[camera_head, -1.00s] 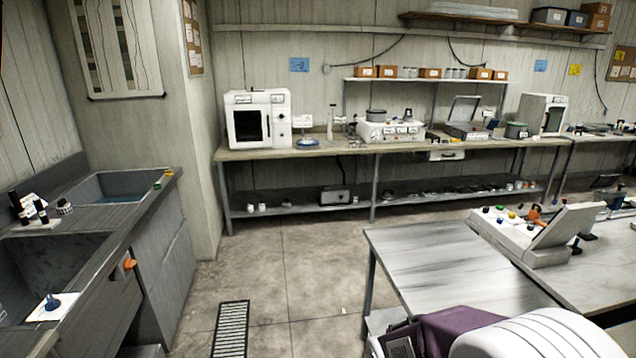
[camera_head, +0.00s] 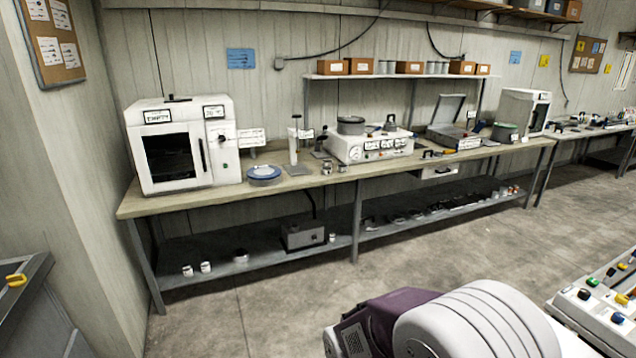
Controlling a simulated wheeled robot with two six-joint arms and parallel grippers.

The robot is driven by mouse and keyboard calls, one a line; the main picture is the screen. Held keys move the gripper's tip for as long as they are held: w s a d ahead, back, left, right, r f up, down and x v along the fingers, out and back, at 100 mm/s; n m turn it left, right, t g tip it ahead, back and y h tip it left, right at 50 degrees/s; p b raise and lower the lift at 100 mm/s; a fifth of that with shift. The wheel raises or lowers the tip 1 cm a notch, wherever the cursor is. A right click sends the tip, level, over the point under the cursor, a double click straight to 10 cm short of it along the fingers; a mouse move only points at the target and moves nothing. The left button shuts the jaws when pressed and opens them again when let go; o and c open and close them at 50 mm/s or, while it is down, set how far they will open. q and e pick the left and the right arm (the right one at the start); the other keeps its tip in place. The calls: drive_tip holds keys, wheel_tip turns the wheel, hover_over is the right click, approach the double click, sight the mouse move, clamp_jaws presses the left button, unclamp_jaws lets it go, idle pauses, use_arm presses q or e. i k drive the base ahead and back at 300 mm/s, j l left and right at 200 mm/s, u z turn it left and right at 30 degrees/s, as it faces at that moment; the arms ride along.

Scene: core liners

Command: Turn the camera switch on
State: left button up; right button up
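I cannot make out a switch marked for the camera. A white control panel (camera_head: 598,315) with coloured buttons and knobs is cut off at the lower right. On the long bench (camera_head: 300,182) stands a white box with a dark window (camera_head: 180,150), with labels and a knob on its right side. To its right is a wide white unit (camera_head: 372,149) with a gauge, several labels and a grey pot on top. Neither of my grippers is in view.
An open-lidded case (camera_head: 455,135) and another white box (camera_head: 520,112) stand farther right on the bench. Its lower shelf (camera_head: 250,268) holds small items. A dark counter edge (camera_head: 25,295) is at the lower left. The floor (camera_head: 440,275) before the bench is clear.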

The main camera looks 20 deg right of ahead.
sight(583, 294)
drive_tip(key=i+z, duration=0.2)
drive_tip(key=i, duration=0.4)
drive_tip(key=i+j+z, duration=0.15)
drive_tip(key=i, duration=0.4)
drive_tip(key=i+j+z, duration=0.2)
drive_tip(key=i, duration=0.4)
drive_tip(key=i+l+z, duration=0.2)
drive_tip(key=z, duration=0.25)
drive_tip(key=i+z, duration=0.35)
drive_tip(key=z, duration=0.15)
drive_tip(key=i+z, duration=0.25)
drive_tip(key=z, duration=0.2)
drive_tip(key=i+j+z, duration=0.1)
drive_tip(key=i+z, duration=0.2)
drive_tip(key=z, duration=0.2)
drive_tip(key=i+l+z, duration=0.3)
drive_tip(key=i+z, duration=0.15)
drive_tip(key=i, duration=0.15)
drive_tip(key=i+l+z, duration=0.1)
drive_tip(key=i+z, duration=0.3)
drive_tip(key=i, duration=0.2)
drive_tip(key=i+j+z, duration=0.1)
drive_tip(key=i+z, duration=0.35)
drive_tip(key=i, duration=0.15)
